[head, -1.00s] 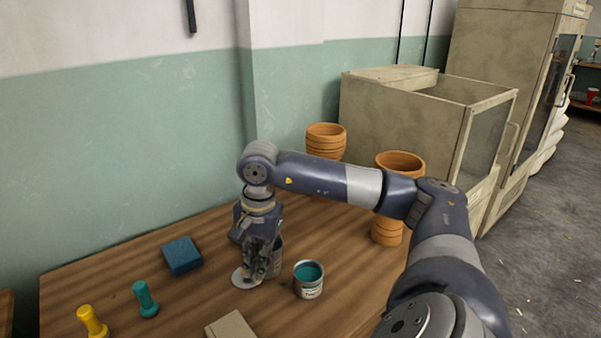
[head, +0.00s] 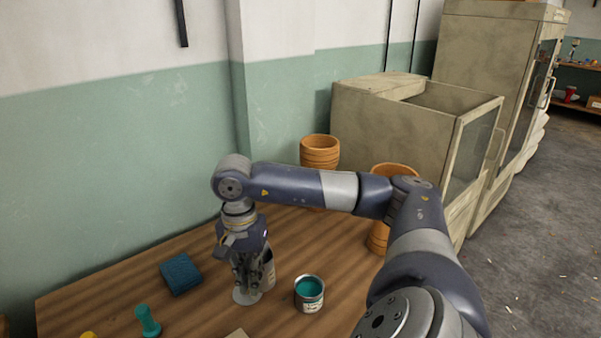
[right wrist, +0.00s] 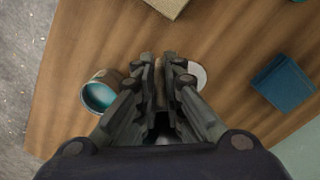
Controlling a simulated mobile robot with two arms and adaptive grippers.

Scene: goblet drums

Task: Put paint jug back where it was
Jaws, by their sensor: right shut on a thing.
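The paint jug (head: 269,270) looks like a grey metal container, mostly hidden behind my right gripper in the head view. My right gripper (head: 250,287) points down over the table and is shut on the jug. The jug's base is hidden, so I cannot tell whether it touches the table. In the right wrist view, the fingers (right wrist: 160,68) are close together and the jug is mostly hidden by the gripper. A flat pale disc (head: 241,297) lies on the table beside the fingertips; it also shows in the wrist view (right wrist: 199,76). My left gripper is not in view.
An open can of teal paint (head: 309,294) stands just right of the gripper. A blue block (head: 180,273) and a teal-handled tool (head: 148,321) are to the left.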

